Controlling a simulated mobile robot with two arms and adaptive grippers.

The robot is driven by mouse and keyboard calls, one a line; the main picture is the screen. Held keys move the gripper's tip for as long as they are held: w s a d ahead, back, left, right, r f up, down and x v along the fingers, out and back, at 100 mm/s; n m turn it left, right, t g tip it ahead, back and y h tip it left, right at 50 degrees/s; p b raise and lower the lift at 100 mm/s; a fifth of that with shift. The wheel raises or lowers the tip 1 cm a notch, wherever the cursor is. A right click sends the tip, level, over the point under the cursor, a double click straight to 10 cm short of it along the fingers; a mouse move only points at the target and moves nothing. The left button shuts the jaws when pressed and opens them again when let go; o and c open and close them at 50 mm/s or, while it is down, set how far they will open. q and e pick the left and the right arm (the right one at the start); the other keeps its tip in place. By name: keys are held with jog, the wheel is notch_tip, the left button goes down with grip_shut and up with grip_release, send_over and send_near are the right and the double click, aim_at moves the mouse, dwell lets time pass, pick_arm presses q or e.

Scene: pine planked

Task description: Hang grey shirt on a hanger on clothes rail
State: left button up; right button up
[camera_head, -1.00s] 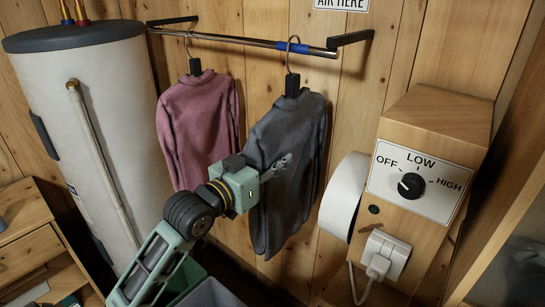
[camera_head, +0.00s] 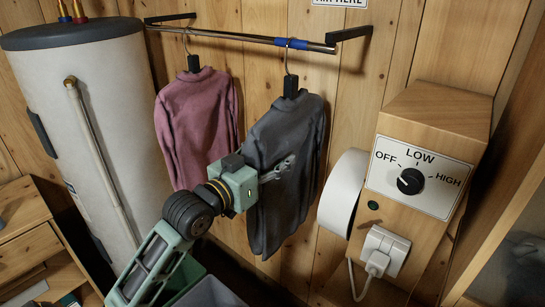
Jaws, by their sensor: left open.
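The grey shirt (camera_head: 285,205) hangs upright on a hanger with a black neck piece (camera_head: 290,86). The hanger's metal hook (camera_head: 289,54) is at the clothes rail (camera_head: 232,37), beside a blue band (camera_head: 291,43). The hook looks to be over the rail. My left gripper (camera_head: 284,168) is open in front of the shirt's upper left part; whether its fingers touch the cloth I cannot tell. My right gripper is not in view.
A pink shirt (camera_head: 195,125) hangs left of the grey one. A white tank (camera_head: 85,130) stands at left. A wooden control box (camera_head: 440,110) with a dial (camera_head: 410,181) and a white round part (camera_head: 341,193) stand at right. Bins (camera_head: 208,295) lie below.

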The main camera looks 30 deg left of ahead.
pick_arm(q)
jog(key=s+a, duration=0.1)
jog(key=s, duration=1.1)
jog(key=shift+a, duration=0.35)
jog(key=shift+w+f, duration=0.1)
